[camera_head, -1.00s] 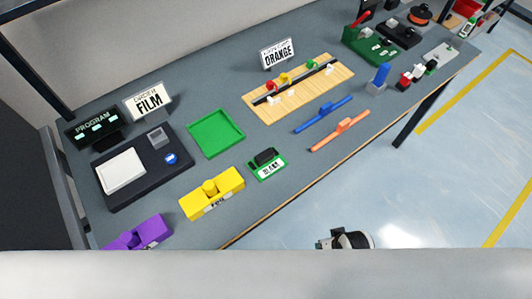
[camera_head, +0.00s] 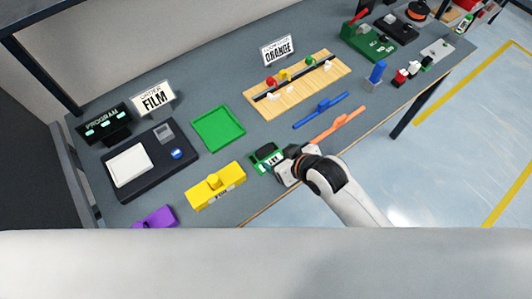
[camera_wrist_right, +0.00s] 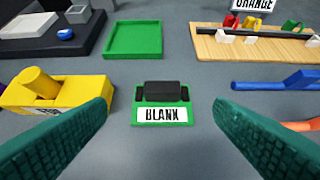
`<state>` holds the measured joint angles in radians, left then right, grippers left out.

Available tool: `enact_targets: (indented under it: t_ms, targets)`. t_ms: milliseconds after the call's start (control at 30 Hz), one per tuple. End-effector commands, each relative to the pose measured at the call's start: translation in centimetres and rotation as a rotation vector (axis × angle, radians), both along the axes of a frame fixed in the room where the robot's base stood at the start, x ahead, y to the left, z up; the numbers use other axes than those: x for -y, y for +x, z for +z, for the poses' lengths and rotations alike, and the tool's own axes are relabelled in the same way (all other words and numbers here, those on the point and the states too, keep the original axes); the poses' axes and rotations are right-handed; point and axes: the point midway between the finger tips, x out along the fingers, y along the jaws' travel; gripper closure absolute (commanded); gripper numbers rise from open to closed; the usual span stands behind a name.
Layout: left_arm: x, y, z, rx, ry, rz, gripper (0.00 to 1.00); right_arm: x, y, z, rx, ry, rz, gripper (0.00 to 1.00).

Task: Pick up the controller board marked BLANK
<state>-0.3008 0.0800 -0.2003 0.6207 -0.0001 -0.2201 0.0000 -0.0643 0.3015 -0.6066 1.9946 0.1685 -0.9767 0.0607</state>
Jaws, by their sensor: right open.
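The controller board marked BLANK (camera_wrist_right: 162,104) is a small green board with a black block on top and a white label. It lies on the grey table and also shows in the head view (camera_head: 262,155), partly covered there by my right gripper. My right gripper (camera_head: 284,166) is open at the table's front edge, beside the board. In the right wrist view its two green finger pads (camera_wrist_right: 162,135) stand wide apart with the board centred ahead, between and beyond them. No finger touches the board. My left gripper is not seen.
A yellow block (camera_head: 216,186) lies left of the board, and an empty green tray (camera_head: 235,141) behind it. Blue (camera_head: 322,109) and orange (camera_head: 335,126) bars lie to the right. A wooden rack (camera_head: 335,75) and a dark PROGRAM station (camera_head: 115,196) stand further off.

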Motion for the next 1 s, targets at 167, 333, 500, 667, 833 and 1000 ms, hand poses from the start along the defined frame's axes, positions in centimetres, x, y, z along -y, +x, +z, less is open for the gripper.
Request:
enact_targets:
  t_ms: [167,333,500,667,833,1000]
  targets:
    - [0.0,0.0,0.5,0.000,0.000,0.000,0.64,-1.3,1.7,-2.0,-0.002,0.000,-0.001,0.24]
    - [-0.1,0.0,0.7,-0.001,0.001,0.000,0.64,-2.1,3.0,-3.6,0.000,0.000,-0.001,0.24]
    - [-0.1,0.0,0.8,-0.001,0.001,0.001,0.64,-2.4,3.4,-4.2,-0.001,-0.001,-0.001,0.24]
    - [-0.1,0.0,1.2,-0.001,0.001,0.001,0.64,-2.7,4.1,-5.2,-0.002,-0.001,-0.001,0.24]
    - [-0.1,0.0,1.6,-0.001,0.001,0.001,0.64,-3.4,5.2,-7.0,-0.002,0.001,-0.001,0.24]
    - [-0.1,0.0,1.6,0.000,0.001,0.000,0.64,-4.0,6.0,-8.1,-0.001,-0.001,-0.001,0.24]
